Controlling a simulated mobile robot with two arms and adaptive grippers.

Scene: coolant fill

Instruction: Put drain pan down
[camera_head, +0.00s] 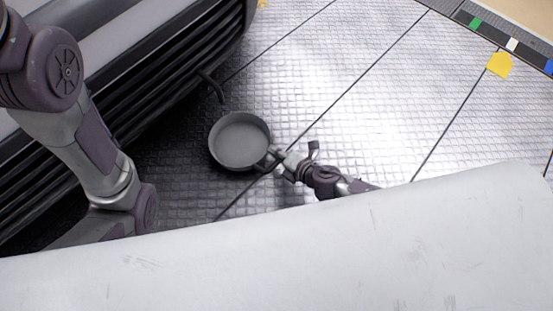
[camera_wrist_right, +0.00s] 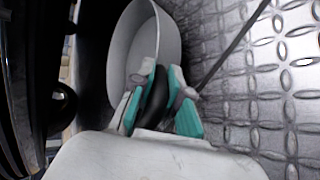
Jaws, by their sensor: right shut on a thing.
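The drain pan (camera_head: 240,141) is a round, shallow grey pan with a raised rim, seen from above in the head view, near the slatted dark front of a vehicle. My right gripper (camera_head: 275,158) is at the pan's lower right rim. In the right wrist view the pan (camera_wrist_right: 130,45) stands ahead of my right gripper (camera_wrist_right: 158,98), whose teal-padded fingers are shut on a dark handle at its side. I cannot tell whether the pan touches the floor. My left arm comes in from the left; its gripper is not visible.
A dark hose or pipe (camera_head: 213,86) hangs from the vehicle (camera_head: 140,75) just above and left of the pan. The textured metal floor (camera_head: 350,90) is clear to the right. A yellow marker (camera_head: 499,65) lies at the far right. A large pale surface hides the bottom of the head view.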

